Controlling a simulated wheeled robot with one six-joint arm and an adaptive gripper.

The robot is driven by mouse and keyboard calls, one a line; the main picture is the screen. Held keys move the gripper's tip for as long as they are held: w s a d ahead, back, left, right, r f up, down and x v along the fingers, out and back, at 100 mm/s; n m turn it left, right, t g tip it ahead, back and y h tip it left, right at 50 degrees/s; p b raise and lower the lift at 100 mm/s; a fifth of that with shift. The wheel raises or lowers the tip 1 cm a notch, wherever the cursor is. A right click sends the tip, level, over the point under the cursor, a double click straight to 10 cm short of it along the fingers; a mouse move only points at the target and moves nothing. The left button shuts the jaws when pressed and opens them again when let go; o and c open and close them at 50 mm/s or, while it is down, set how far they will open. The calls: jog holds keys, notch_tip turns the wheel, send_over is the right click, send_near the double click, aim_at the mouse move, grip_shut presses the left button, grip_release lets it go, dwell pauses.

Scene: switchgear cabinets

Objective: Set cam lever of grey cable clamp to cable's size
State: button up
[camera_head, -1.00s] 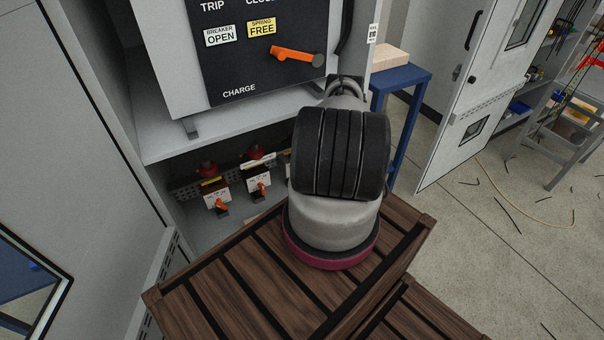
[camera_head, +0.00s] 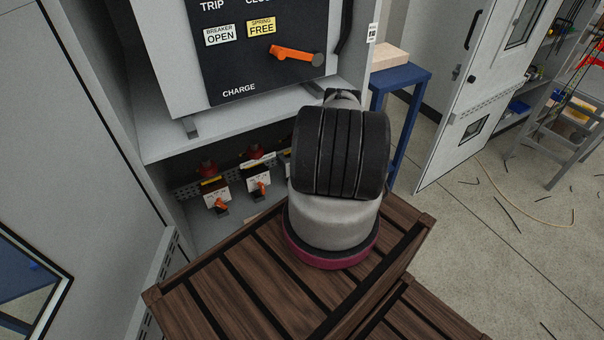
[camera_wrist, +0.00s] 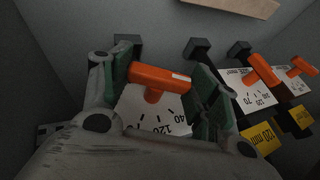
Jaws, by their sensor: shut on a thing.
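In the wrist view my gripper (camera_wrist: 164,74) has its green-padded fingers on either side of an orange cam lever (camera_wrist: 158,78) and is shut on it. The lever stands over a white dial plate (camera_wrist: 150,104), where the numbers 40 and 120 show. The lever lies nearly across the picture, tilted slightly down to the right. My gripper's body hides the lower part of this clamp, and its cable and size label cannot be seen. I cannot make out the clamp body's colour. In the head view my arm hides the gripper and this clamp.
In the wrist view, two neighbouring clamps with orange levers (camera_wrist: 262,70) (camera_wrist: 301,66) stand close on the right, with a yellow 120 mm label (camera_wrist: 258,138). In the head view, two red-topped clamps (camera_head: 216,194) (camera_head: 258,180) sit under the breaker panel (camera_head: 262,55), left of my arm.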

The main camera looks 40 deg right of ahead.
jog(key=shift+d+y, duration=0.15)
jog(key=shift+y, duration=0.35)
jog(key=o, duration=1)
jog(key=shift+w, duration=0.1)
